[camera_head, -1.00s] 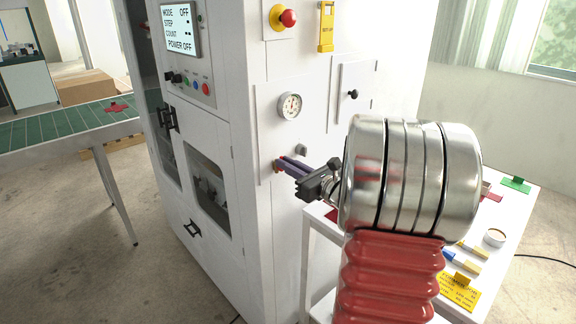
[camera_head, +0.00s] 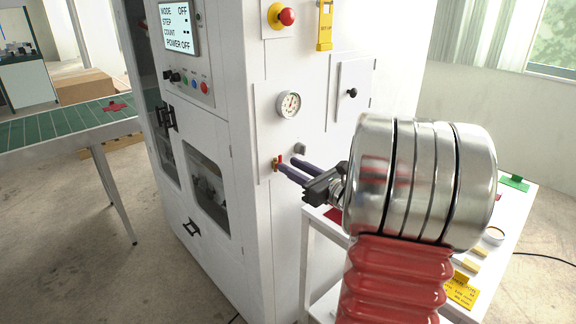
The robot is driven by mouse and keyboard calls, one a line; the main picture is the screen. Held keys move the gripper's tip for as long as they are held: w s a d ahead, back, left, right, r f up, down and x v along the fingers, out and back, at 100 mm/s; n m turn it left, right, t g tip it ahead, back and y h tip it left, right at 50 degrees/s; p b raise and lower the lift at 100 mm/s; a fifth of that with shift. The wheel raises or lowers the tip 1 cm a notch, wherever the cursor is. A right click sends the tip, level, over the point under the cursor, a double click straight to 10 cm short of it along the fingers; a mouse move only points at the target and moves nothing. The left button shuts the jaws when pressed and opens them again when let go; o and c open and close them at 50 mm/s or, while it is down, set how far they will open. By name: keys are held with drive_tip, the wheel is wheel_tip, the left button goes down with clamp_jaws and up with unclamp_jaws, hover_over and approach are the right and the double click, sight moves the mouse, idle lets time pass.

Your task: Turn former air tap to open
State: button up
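The air tap (camera_head: 277,164) is a small brass fitting with a red handle on the side panel of the white machine, below the round gauge. Its red handle now shows as a short, roughly upright piece; its exact angle is too small to tell. My gripper (camera_head: 287,164) has two purple fingers that stand apart, with nothing seen between them. The left fingertip is close beside the tap; whether it touches cannot be told. The machine's display (camera_head: 179,27) reads POWER OFF.
A pressure gauge (camera_head: 289,104) and a grey knob (camera_head: 299,149) sit near the tap. A red emergency button (camera_head: 287,17) and a yellow tag (camera_head: 325,26) are higher up. A white table (camera_head: 318,226) stands under my arm at the right. A green conveyor (camera_head: 60,124) is at the left.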

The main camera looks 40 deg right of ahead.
drive_tip(key=s, duration=1.1)
drive_tip(key=shift+d, duration=0.15)
drive_tip(key=w+a+f+n+g+y, duration=0.1)
drive_tip(key=a+n+g+y, duration=0.4)
drive_tip(key=a, duration=0.6)
drive_tip(key=w+a+f+n+g+y, duration=0.2)
drive_tip(key=a+n, duration=0.5)
drive_tip(key=a, duration=0.5)
drive_tip(key=s+a+f+n+g+h, duration=0.1)
drive_tip(key=s+a+n+g+h, duration=0.4)
drive_tip(key=s+a+n, duration=0.7)
drive_tip(key=n+h, duration=0.2)
drive_tip(key=n, duration=0.9)
drive_tip(key=shift+s+n+h, duration=0.15)
drive_tip(key=shift+n+h, duration=0.15)
